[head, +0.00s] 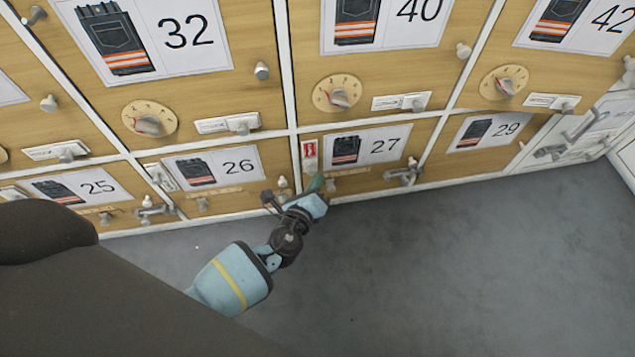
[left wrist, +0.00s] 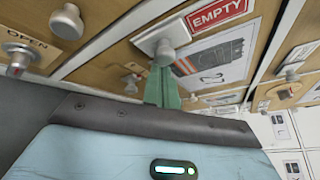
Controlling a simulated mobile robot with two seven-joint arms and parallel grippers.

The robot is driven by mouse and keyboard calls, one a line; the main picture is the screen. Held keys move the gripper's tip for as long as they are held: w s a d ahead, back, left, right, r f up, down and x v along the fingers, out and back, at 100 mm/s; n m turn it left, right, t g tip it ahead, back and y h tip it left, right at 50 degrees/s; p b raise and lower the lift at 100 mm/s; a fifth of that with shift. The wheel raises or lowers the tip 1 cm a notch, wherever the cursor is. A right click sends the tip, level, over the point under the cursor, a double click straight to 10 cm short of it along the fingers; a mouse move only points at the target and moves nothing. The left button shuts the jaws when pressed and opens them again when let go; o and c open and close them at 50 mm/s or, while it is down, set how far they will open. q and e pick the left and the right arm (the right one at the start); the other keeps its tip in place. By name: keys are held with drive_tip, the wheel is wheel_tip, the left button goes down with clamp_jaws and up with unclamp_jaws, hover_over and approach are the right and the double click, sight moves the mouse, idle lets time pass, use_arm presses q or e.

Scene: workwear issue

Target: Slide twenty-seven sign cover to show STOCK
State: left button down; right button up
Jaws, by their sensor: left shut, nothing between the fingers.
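Compartment 27 (head: 372,147) is in the bottom row of the wooden fronts. At its left edge is a small sign with a red field (head: 309,150) and a pale cover with a knob (head: 310,165) below it. In the left wrist view the red field reads EMPTY (left wrist: 220,12), and the white sign cover with its round knob (left wrist: 163,36) is beside it. My left gripper (head: 316,183) is shut and empty just below the sign. Its green fingertips (left wrist: 163,68) are close to the cover's knob; I cannot tell whether they touch. My right gripper is not in view.
Compartment 26 (head: 214,166) is to the left and compartment 29 (head: 488,131) to the right. A latch handle (head: 404,173) sticks out at the right of 27. Dials and sliders sit on the row above. The grey floor (head: 420,270) in front is clear.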

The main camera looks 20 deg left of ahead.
use_arm(q)
wheel_tip(320, 180, up, 6)
drive_tip(key=p, duration=0.6)
drive_tip(key=shift+r, duration=0.2)
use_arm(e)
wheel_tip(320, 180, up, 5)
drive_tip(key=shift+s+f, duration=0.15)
use_arm(q)
drive_tip(key=shift+f, duration=0.1)
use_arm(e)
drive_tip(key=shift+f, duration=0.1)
